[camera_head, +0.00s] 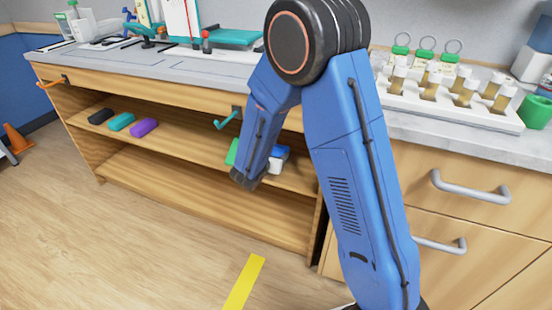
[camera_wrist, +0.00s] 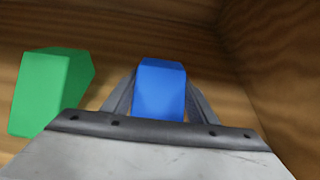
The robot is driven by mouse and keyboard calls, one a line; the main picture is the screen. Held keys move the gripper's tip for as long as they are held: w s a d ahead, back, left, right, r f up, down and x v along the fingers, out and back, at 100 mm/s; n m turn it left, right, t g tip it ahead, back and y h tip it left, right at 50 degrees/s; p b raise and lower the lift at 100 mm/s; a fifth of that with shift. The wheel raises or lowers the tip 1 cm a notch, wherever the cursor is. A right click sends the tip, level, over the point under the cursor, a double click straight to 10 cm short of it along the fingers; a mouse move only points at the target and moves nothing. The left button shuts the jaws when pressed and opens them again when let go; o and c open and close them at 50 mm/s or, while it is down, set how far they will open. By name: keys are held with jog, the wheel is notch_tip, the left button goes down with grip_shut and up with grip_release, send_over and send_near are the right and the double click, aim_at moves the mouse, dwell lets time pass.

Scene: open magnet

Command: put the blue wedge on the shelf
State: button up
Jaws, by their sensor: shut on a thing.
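The blue wedge (camera_wrist: 160,88) is between the two fingers of my gripper (camera_wrist: 160,98) in the wrist view, and my gripper is shut on it. In the head view, the wedge (camera_head: 283,151) shows as a small blue patch beside my pale gripper (camera_head: 276,162), partly hidden by my arm. Both are at the right end of the upper shelf (camera_head: 200,150) under the counter. I cannot tell whether the wedge touches the shelf board.
A green block (camera_wrist: 48,90) stands just left of my gripper; a wooden side wall (camera_wrist: 285,60) is on the right. Black (camera_head: 100,116), teal (camera_head: 121,122) and purple (camera_head: 144,127) blocks lie farther left on the shelf. The board between them and the green block looks clear.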

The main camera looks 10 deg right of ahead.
jog(key=shift+f, duration=0.85)
jog(key=shift+f, duration=0.1)
jog(key=o, duration=1.1)
jog(key=v, duration=1.2)
jog(key=shift+a, duration=0.1)
